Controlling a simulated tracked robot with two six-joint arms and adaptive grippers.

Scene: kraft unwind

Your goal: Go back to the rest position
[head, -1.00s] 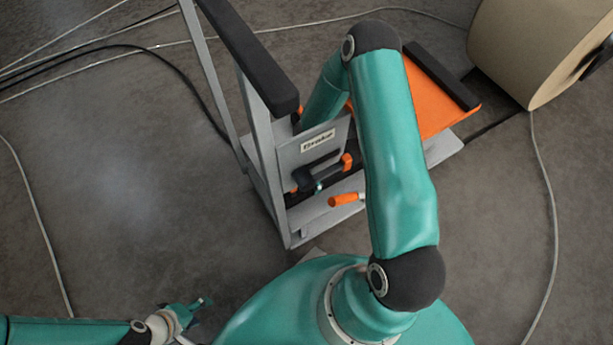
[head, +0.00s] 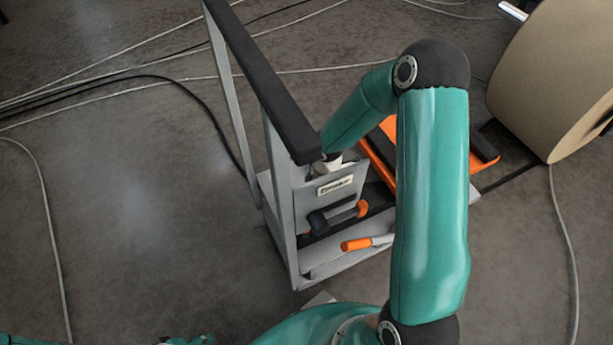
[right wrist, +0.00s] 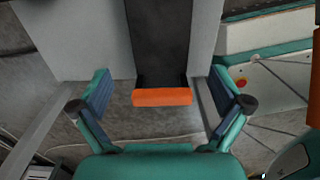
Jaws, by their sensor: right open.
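My right gripper (right wrist: 160,88) is open in the right wrist view, its two teal fingers spread wide. Between them and beyond shows a black bar with an orange end (right wrist: 162,97); I see no finger touching it. In the head view my right arm bends down to the grey cart (head: 284,200), and its wrist is just behind the black handrail's near end; the gripper itself is hidden there. My left gripper (head: 188,341) barely shows as a teal bit at the bottom edge, and its jaws cannot be made out.
A large kraft roll (head: 548,85) lies at right. Cables (head: 190,88) cross the floor; the left floor is mostly clear.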

